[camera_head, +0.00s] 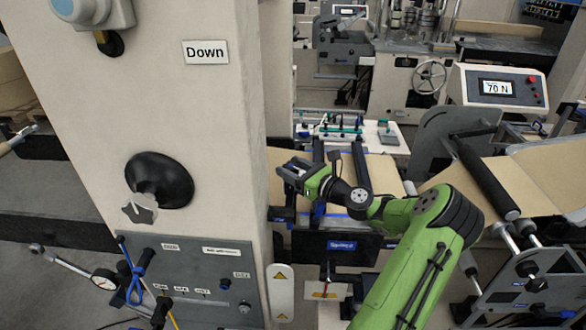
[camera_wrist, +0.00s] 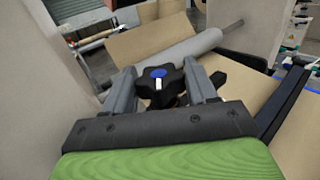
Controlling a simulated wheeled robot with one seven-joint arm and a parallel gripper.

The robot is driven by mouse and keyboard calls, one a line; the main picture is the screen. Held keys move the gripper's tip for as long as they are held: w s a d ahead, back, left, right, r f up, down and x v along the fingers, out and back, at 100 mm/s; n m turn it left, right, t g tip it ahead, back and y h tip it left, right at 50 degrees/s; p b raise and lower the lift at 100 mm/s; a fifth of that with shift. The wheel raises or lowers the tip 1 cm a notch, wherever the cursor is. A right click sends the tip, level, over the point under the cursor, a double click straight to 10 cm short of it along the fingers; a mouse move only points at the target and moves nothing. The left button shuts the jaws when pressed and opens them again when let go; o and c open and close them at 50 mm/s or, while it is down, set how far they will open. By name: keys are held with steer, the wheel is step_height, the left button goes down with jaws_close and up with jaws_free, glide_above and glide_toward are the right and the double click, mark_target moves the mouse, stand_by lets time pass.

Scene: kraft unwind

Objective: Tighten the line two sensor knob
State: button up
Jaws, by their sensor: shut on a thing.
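In the wrist view, a black star-shaped knob (camera_wrist: 158,84) with a blue centre cap and a white mark sits between the two grey fingers of my gripper (camera_wrist: 160,88). The fingers are closed on its sides. In the head view, my gripper (camera_head: 290,172) reaches left beside the beige column, next to the brown web. The knob cannot be made out there. No label for the line is readable near the knob in either view.
A beige column (camera_head: 170,110) with a "Down" sign stands close left of my gripper. Dark rails (camera_head: 360,165) cross the brown web (camera_head: 385,175) behind it. A display (camera_head: 497,88) reads 70 N. A grey roller (camera_wrist: 180,55) lies beyond the knob in the wrist view.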

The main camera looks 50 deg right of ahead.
steer(key=shift+m+h, duration=0.4)
steer(key=shift+h, duration=0.1)
steer(key=m+h+p, duration=0.1)
steer(key=h, duration=0.1)
steer(key=m+g+h+p, duration=0.1)
steer(key=m+h, duration=0.1)
steer(key=h, duration=0.1)
steer(key=shift+w+a, duration=0.1)
steer(key=shift+a, duration=0.1)
steer(key=m+g+h, duration=0.2)
steer(key=m+h, duration=0.1)
steer(key=h, duration=0.1)
steer(key=shift+m+h, duration=0.3)
steer(key=shift+w+r+m+g+h, duration=0.1)
steer(key=shift+m+g+h, duration=0.9)
steer(key=shift+h, duration=0.3)
steer(key=o, duration=0.9)
steer(key=shift+f+p, duration=0.2)
steer(key=shift+p, duration=0.1)
